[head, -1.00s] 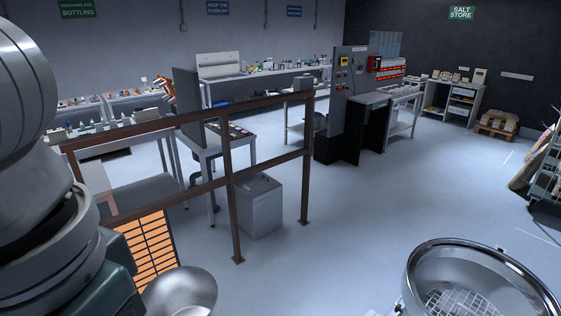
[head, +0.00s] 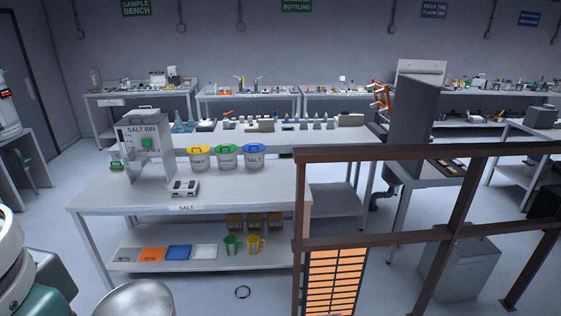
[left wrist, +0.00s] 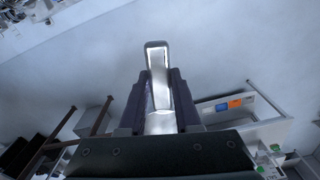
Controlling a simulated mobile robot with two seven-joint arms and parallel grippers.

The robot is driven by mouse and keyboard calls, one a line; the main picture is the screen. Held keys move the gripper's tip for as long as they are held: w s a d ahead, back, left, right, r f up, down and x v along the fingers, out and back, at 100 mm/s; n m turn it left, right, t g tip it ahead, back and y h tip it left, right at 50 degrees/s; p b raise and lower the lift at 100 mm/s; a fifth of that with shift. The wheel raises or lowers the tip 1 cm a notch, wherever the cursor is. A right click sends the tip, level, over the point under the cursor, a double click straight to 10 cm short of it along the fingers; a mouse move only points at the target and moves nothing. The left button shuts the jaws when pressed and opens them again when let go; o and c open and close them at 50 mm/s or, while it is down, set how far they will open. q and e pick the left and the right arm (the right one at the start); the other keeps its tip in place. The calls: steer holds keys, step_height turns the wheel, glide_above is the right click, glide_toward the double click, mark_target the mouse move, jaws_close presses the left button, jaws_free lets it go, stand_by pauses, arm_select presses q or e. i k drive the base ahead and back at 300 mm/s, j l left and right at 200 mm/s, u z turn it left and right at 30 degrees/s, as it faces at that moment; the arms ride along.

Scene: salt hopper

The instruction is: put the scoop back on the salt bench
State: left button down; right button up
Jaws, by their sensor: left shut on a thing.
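The salt bench (head: 250,198), with a SALT label on its front edge, stands in the left middle of the head view. The scoop (head: 138,302) shows as a shiny metal bowl at the bottom left, in front of the bench, partly cut off by the frame. In the left wrist view my left gripper (left wrist: 158,92) is shut on the scoop's metal handle (left wrist: 158,68). The fingers stand on both sides of the handle. The gripper's fingers are hidden in the head view. My right gripper is in neither view.
The bench top carries a salt bin (head: 148,145), three lidded tubs (head: 227,157) and a small scale (head: 185,188). Its front top is mostly bare. A brown railing (head: 300,215) stands at the bench's right.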

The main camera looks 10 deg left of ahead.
mark_target(209, 183)
steer(key=i+j+u, duration=0.3)
steer(key=i, duration=0.3)
steer(key=i+j+u, duration=0.35)
steer(key=i, duration=0.25)
steer(key=i+u, duration=0.3)
steer(key=i, duration=0.3)
steer(key=i+j+z, duration=0.15)
steer(key=i+z, duration=0.25)
steer(key=i, duration=0.2)
steer(key=i+j+z, duration=0.4)
steer(key=i, duration=0.15)
steer(key=i+j+z, duration=0.4)
steer(key=i, duration=0.15)
steer(key=i+j+z, duration=0.4)
steer(key=j, duration=0.2)
